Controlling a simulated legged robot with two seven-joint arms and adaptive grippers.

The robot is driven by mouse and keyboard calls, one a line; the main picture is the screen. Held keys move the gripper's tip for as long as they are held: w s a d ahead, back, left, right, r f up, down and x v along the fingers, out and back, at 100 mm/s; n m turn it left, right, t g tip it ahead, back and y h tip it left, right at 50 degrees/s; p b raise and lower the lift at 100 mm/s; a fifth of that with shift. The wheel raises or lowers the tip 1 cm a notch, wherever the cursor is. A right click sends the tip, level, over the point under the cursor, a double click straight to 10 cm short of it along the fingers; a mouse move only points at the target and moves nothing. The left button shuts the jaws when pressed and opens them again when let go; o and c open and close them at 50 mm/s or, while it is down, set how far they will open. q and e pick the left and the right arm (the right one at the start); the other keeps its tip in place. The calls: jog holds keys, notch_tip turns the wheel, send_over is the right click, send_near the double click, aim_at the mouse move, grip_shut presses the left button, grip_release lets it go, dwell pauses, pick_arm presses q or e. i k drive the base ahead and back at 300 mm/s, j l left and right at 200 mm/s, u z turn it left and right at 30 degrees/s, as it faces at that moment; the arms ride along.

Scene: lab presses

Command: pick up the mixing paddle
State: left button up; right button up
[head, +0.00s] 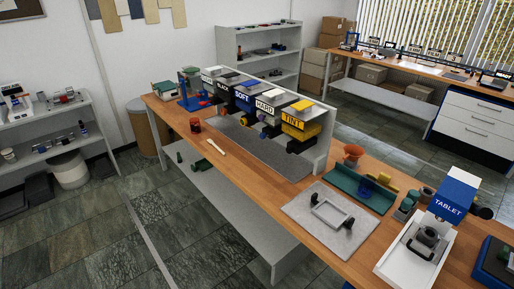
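A pale, slim stick that looks like the mixing paddle (216,146) lies flat on the wooden bench top (185,122) in the head view. It is near the bench's front edge, left of the grey metal plate under the dispensers. Nothing touches it or covers it. Neither of my grippers shows in this view.
Farther right are a grey mat (300,212) with a handled frame, a green tray (345,187) and a blue TABLET press (453,195). Floor before the bench is clear.

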aim_at(210, 142)
jog(key=i+j+z, duration=0.15)
jog(key=z, duration=0.3)
jog(key=i+j+z, duration=0.1)
jog(key=j+z, duration=0.2)
jog(key=z, duration=0.15)
jog(key=j+z, duration=0.3)
jog(key=z, duration=0.2)
jog(key=j+z, duration=0.3)
jog(key=z, duration=0.15)
jog(key=j+z, duration=0.45)
jog(key=l, duration=0.1)
